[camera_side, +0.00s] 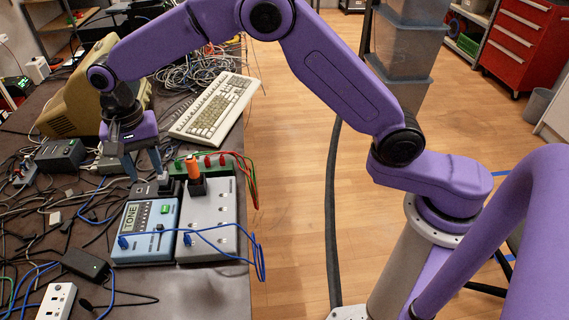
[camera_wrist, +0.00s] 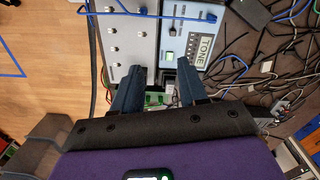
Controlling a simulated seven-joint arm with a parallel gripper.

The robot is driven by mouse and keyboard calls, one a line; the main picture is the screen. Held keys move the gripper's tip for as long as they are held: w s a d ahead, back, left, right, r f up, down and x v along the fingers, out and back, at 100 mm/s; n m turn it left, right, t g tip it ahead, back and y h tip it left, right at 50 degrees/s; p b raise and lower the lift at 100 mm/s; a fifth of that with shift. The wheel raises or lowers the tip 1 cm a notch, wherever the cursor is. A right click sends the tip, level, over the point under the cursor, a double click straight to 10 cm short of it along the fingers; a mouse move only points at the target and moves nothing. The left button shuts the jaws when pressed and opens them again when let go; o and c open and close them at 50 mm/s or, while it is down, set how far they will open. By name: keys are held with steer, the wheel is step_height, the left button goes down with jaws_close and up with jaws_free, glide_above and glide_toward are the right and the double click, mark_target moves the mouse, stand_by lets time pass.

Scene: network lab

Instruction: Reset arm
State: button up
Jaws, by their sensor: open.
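My gripper (camera_side: 143,168) hangs pointing down over the far end of the blue tester box, which has a display reading TONE (camera_side: 146,228). A grey box (camera_side: 208,218) stands right beside the tester. An orange-topped plug (camera_side: 194,170) stands upright at the grey box's far end. A blue cable (camera_side: 215,240) links the fronts of the two boxes and loops past the table's right edge. In the wrist view the tester (camera_wrist: 187,40) and grey box (camera_wrist: 127,45) lie beyond the fingertips.
A green terminal strip (camera_side: 207,161) with red and green leads sits behind the boxes. A beige keyboard (camera_side: 214,107) and an old monitor (camera_side: 85,100) stand farther back. Tangled cables and black adapters (camera_side: 85,264) crowd the table's left. Open floor (camera_side: 290,150) lies right of the table.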

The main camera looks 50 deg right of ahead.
steer(key=s+d+r+n, duration=0.3)
steer(key=s+d+n, duration=0.25)
steer(key=s, duration=0.35)
steer(key=s+d+r+n, duration=0.3)
steer(key=s+d+n, duration=0.25)
steer(key=s, duration=0.35)
steer(key=s+d+f+n, duration=0.2)
steer(key=s+d+n, duration=0.5)
steer(key=s+d, duration=0.8)
steer(key=shift+s+f+n, duration=0.15)
steer(key=shift+s+n, duration=0.15)
steer(key=shift+s, duration=0.5)
steer(key=shift+d, duration=0.1)
